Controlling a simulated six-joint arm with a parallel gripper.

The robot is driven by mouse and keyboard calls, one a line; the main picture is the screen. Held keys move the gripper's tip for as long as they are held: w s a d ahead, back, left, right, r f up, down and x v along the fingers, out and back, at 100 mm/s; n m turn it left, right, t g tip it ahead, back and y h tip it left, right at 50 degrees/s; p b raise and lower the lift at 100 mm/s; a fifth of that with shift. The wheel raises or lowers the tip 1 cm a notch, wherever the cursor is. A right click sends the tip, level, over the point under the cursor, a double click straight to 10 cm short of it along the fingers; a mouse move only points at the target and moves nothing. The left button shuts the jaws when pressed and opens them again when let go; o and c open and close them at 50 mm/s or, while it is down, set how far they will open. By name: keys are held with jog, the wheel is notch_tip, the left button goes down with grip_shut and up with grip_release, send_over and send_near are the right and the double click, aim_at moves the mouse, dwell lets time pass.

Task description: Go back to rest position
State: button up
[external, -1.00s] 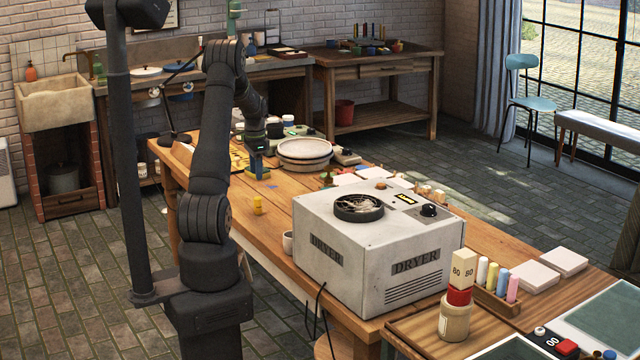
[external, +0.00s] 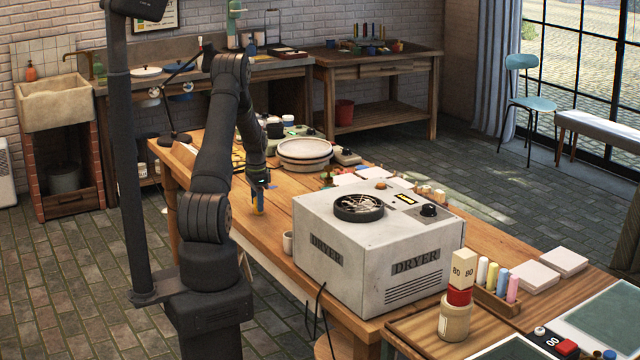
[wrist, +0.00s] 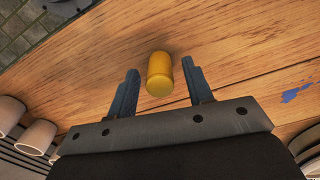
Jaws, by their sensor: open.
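My gripper (external: 258,192) hangs low over the wooden table, left of the dryer, with its fingers pointing down. In the wrist view my gripper (wrist: 160,70) is open, with a finger on each side of a small yellow cylinder (wrist: 159,75). There are visible gaps between the cylinder and both fingers, so it is not gripped. In the external view the yellow cylinder (external: 260,208) stands on the table near its left edge, partly hidden by the fingers. My arm is bent forward over the table.
The white dryer (external: 375,245) stands to the right. A small cup (external: 288,243) sits beside it at the table edge. Round stacked plates (external: 304,152) lie farther back. A blue paint smear (wrist: 297,92) marks the wood. Some bare wood surrounds the cylinder.

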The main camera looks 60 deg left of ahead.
jog(key=shift+r, duration=1.6)
jog(key=shift+f, duration=1.65)
notch_tip(320, 180, up, 12)
notch_tip(320, 180, down, 13)
jog(key=shift+r, duration=0.1)
notch_tip(320, 180, up, 5)
jog(key=shift+w+f, duration=0.1)
jog(key=w+d+r, duration=0.4)
jog(key=d+r, duration=0.3)
jog(key=d, duration=0.4)
jog(key=s+d+f+m, duration=0.1)
jog(key=s+d+m, duration=0.1)
jog(key=d+m, duration=0.5)
jog(key=s+d+f+m, duration=0.1)
jog(key=s+d+m, duration=0.1)
jog(key=d+m, duration=0.4)
jog(key=shift+s+d+f+m, duration=0.2)
jog(key=shift+s+d+m, duration=0.2)
jog(key=shift+m, duration=2.1)
